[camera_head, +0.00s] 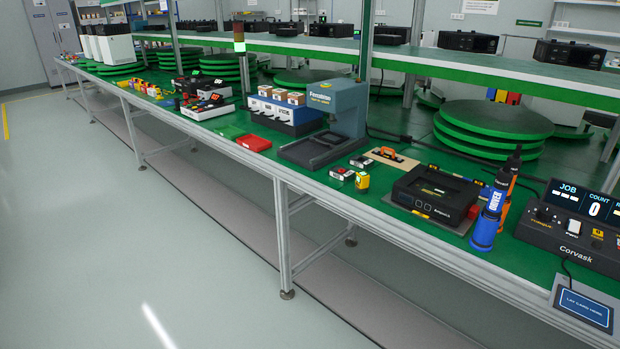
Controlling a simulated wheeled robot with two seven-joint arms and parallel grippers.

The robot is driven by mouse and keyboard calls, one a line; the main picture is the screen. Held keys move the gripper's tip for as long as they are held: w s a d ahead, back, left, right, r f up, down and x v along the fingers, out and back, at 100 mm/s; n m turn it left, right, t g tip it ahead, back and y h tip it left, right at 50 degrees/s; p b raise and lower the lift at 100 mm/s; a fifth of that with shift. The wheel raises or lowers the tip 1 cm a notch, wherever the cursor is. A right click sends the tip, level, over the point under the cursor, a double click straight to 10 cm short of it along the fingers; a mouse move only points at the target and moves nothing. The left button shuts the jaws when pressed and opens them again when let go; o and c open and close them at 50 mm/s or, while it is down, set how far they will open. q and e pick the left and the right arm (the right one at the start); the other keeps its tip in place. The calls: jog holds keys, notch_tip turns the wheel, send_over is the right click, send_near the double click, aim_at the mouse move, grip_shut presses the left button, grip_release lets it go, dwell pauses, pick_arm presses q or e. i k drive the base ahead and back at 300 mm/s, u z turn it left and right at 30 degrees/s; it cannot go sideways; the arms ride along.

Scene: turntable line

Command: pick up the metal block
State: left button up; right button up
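I cannot make out a plain metal block for sure in the head view. Neither of my grippers shows in this view.
A grey press-like machine (347,115) stands behind these pieces, with a red tray (254,143) to its left. Right are a black device (436,191), a blue driver (488,218) and a control console (570,234). The floor (110,240) in front is clear.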

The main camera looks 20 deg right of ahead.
aim_at(368, 163)
jog(key=u, duration=0.55)
jog(key=i, duration=1.45)
jog(key=z, duration=0.35)
jog(key=i, duration=1.15)
jog(key=z, duration=1.1)
